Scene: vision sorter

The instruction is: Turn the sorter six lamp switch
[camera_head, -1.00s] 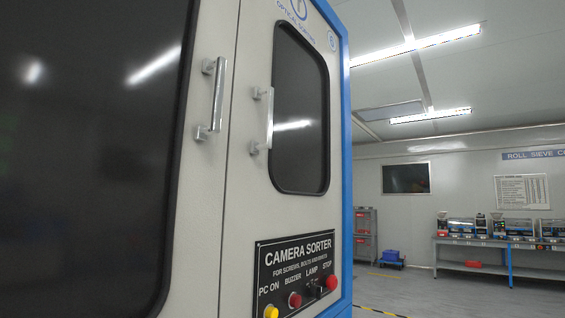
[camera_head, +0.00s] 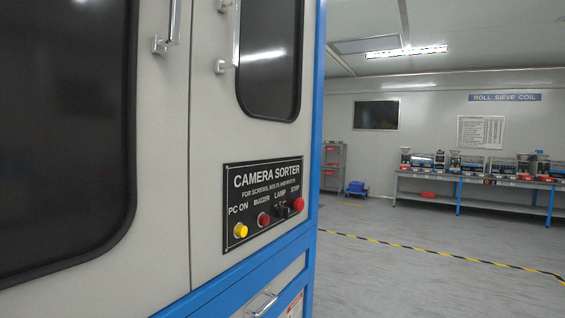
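The camera sorter (camera_head: 160,190) is a pale grey cabinet with a blue frame, filling the left half of the view. Its black control panel (camera_head: 240,215) sits low on the right door. The lamp switch (camera_head: 283,212) is a black rotary knob under the word LAMP, between a red buzzer button (camera_head: 263,219) and a red stop button (camera_head: 298,204). A yellow PC ON button (camera_head: 240,230) is at the panel's left. Which way the knob points is too small to tell. My gripper is not in view, and nothing touches the switch.
Metal door handles (camera_head: 228,45) stick out above the panel, and a drawer handle (camera_head: 262,303) lies below it. The grey floor (camera_head: 400,275) to the right is clear, with yellow-black tape (camera_head: 440,252). A workbench (camera_head: 480,190) with several machines stands at the far wall.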

